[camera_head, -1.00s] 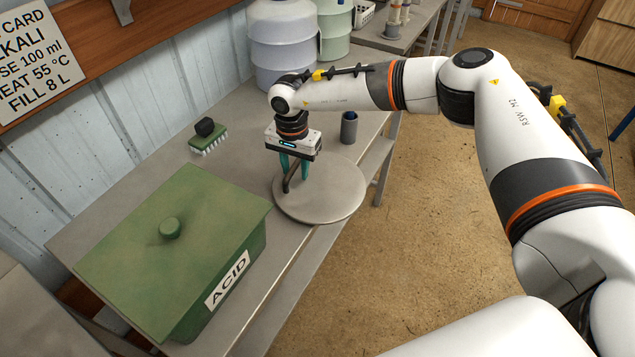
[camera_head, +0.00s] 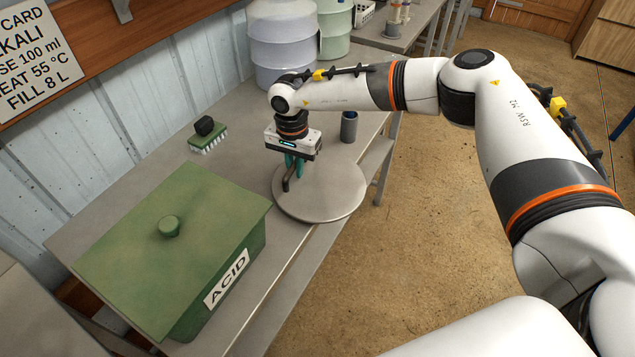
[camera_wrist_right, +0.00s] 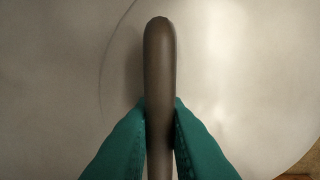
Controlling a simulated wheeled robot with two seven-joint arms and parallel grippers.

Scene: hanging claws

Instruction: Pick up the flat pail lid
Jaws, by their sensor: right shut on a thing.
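The flat pail lid (camera_head: 330,196) is a round grey metal disc on the bench, to the right of the green box. Its raised bar handle (camera_head: 287,183) stands up from the top. My right gripper (camera_head: 292,172) is above the lid with its teal fingers pointing down, shut on the handle. In the right wrist view the two teal fingers (camera_wrist_right: 160,135) press on both sides of the dark handle (camera_wrist_right: 159,55), with the pale lid surface (camera_wrist_right: 240,70) beneath. I cannot tell whether the lid is clear of the bench. My left gripper is not in view.
A green lidded box marked ACID (camera_head: 170,250) stands at the front left. A brush (camera_head: 208,135) lies near the wall. A grey cup (camera_head: 349,126) stands just behind the lid. Large pale drums (camera_head: 287,45) stand at the back.

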